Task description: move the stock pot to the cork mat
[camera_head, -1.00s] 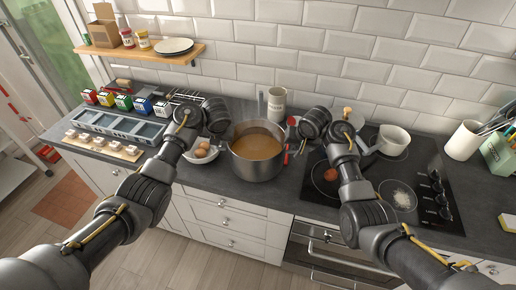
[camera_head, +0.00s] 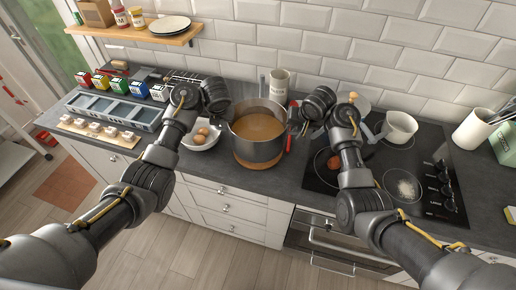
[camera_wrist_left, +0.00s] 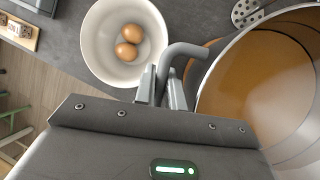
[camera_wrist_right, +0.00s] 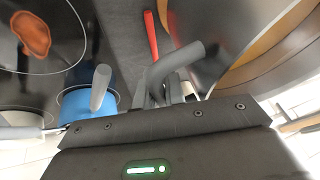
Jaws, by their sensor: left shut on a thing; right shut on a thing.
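The steel stock pot (camera_head: 257,152), full of brown soup, stands upright in the middle of the worktop. The cork mat (camera_head: 258,166) shows as a brown rim at the pot's front base; the pot covers most of it. Whether the pot touches the mat or hangs just above it I cannot tell. My left gripper (camera_wrist_left: 163,88) is shut on the pot's left handle (camera_wrist_left: 187,50). My right gripper (camera_wrist_right: 166,92) is shut on the pot's right handle (camera_wrist_right: 172,66). Both handles are mostly hidden by my wrists in the head view.
A white bowl with eggs (camera_head: 200,136) stands close left of the pot. A mug (camera_head: 278,85) stands behind it. A red-handled utensil (camera_wrist_right: 150,35) lies close to its right. Worktop in front is narrow.

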